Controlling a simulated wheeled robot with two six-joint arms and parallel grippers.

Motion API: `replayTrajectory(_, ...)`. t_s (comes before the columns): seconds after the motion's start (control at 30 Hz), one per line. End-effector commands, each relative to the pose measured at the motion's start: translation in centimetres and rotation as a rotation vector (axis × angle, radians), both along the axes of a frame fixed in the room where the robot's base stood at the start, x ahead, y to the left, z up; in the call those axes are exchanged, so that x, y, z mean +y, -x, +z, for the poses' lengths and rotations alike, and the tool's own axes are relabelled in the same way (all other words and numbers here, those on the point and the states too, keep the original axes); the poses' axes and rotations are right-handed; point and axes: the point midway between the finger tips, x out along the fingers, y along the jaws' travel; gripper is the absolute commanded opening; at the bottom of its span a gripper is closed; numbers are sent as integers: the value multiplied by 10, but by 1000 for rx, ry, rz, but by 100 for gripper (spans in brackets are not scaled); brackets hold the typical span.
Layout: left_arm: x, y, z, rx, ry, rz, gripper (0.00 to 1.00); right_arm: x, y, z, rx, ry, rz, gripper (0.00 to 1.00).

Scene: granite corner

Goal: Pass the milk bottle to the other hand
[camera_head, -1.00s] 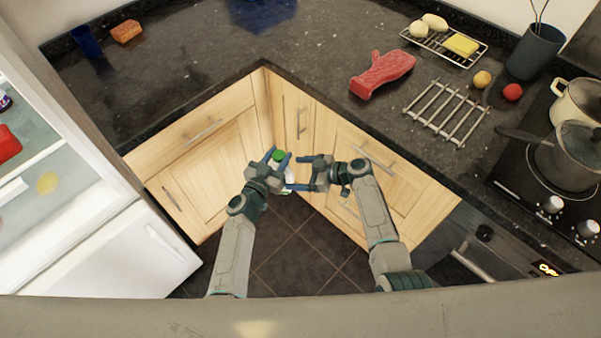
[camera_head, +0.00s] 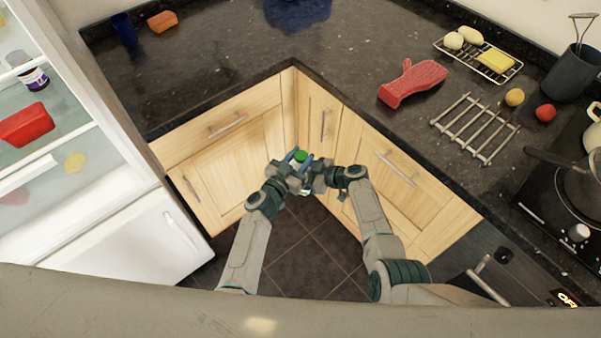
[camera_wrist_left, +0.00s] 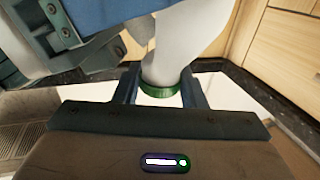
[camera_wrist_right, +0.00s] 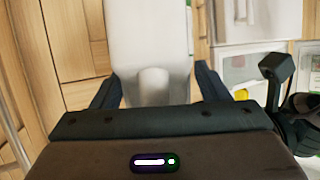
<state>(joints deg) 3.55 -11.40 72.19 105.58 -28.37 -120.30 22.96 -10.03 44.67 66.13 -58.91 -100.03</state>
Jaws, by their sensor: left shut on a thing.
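The milk bottle is white with a green cap (camera_head: 301,156), and in the head view only its top shows clearly. My left gripper (camera_head: 298,161) is shut on it near the cap. In the left wrist view the cap (camera_wrist_left: 160,90) is between the fingers and the white body (camera_wrist_left: 188,45) extends away from them. My right gripper (camera_head: 312,180) is close beside the left one, its fingers partly hidden. In the right wrist view the white bottle body (camera_wrist_right: 150,40) lies between the right fingers, which are open around it with a narrow gap on the right.
Wooden cabinets (camera_head: 238,150) meet in a corner beyond the grippers, under a dark granite counter (camera_head: 220,75). A red mitt (camera_head: 412,82) and a metal rack (camera_head: 475,128) lie on the counter. An open fridge (camera_head: 110,235) stands at left.

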Motion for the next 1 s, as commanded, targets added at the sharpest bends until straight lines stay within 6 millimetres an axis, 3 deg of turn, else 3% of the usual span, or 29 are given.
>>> replayTrajectory(0.03,0,-1,2,-3,1,0,0,0,0,0,0,0,0,58)
replayTrajectory(0.23,0,-1,2,-3,-1,1,0,1,1,0,2,-2,2,19)
replayTrajectory(0.27,0,-1,2,-3,-1,1,39,1,0,2,0,-4,3,17)
replayTrajectory(0.4,0,-1,1,-2,-1,1,63,1,0,1,0,-3,3,17)
replayTrajectory(0.77,3,5,0,1,0,0,63,0,-1,1,-2,-2,0,17)
replayTrajectory(1.0,22,40,-1,1,-3,1,63,0,-1,1,-2,-2,0,17)
